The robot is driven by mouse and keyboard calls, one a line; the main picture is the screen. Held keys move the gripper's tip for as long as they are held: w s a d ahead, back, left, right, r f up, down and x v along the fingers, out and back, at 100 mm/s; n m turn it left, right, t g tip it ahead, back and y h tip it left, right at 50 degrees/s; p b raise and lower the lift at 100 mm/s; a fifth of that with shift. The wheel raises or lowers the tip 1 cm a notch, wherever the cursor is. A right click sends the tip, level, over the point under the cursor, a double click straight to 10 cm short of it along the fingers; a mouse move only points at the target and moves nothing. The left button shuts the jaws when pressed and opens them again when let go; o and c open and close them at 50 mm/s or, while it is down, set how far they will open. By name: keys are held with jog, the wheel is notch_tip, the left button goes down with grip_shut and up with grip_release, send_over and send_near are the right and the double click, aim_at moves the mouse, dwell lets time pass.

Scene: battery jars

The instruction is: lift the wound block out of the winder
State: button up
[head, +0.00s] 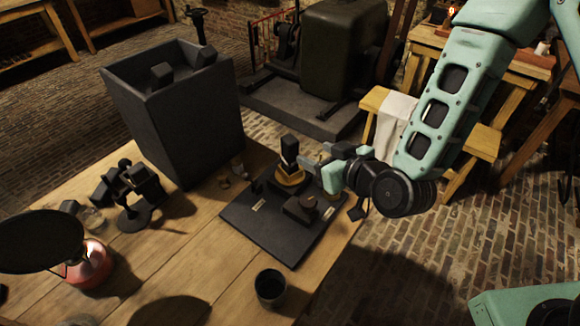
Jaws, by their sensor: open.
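A dark upright block (289,149) stands at the back of a low dark base plate (262,225), which appears to be the winder. A yellow band (288,177) sits around or under the block's lower part; I cannot tell which. My gripper (309,162) reaches in from the right, close beside the block at about the height of its lower half. It is open and holds nothing that I can see. I cannot tell whether a finger touches the block. A dark knob-like part (300,208) stands on the front right of the plate.
A tall dark box (180,125) with dark blocks on top stands behind left. A dark clamp-like device (135,195), a red lamp (92,265) under a dark disc (38,242), and a dark cup (270,287) share the wooden table (195,270). Bare wood lies left of the plate.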

aim_at(295, 148)
jog(key=shift+w+a+f+b, duration=0.2)
jog(key=shift+f+b, duration=0.4)
jog(key=shift+b, duration=2.05)
jog(key=x, duration=0.4)
jog(key=shift+a+r, duration=0.1)
jog(key=shift+r, duration=0.15)
jog(key=shift+a+x, duration=0.25)
jog(key=shift+x, duration=2.65)
jog(key=shift+s, duration=0.15)
grip_shut()
